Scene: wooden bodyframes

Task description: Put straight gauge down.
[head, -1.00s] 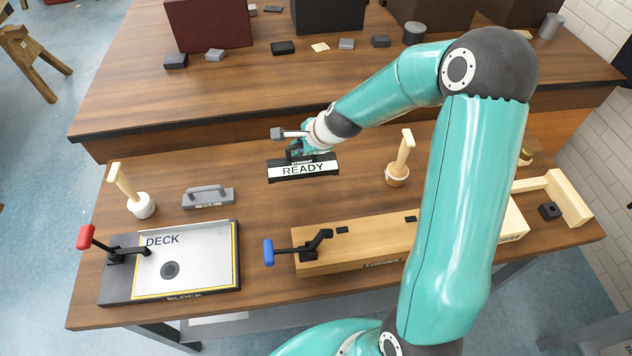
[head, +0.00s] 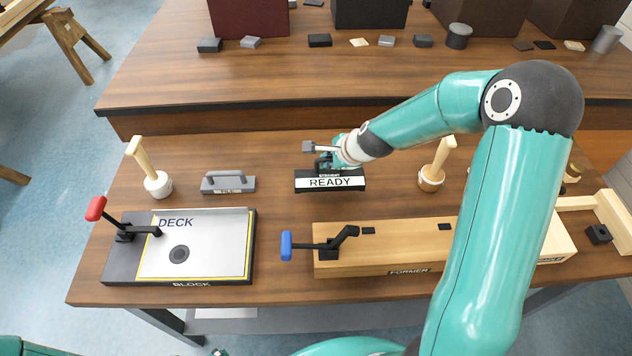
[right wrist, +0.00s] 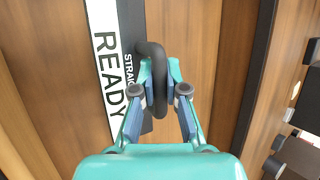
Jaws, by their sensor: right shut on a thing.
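The straight gauge, a dark bar lettered STRAIGHT with a curved black handle (right wrist: 156,75), is at the READY label (head: 331,183) on the near bench. My right gripper (head: 326,161) is shut on the handle, with a finger on each side of it in the right wrist view (right wrist: 160,98). The gauge lies along the back of the white READY strip. I cannot tell whether its underside touches the surface. The gripper and wrist hide part of it in the head view. My left gripper is not clearly in view.
A grey handled block (head: 228,183) and a mallet (head: 157,181) stand left of the gauge, another mallet (head: 432,177) to its right. The DECK block (head: 120,264) and wooden FORMER (head: 390,262), with clamps, lie in front. Bare bench surrounds READY.

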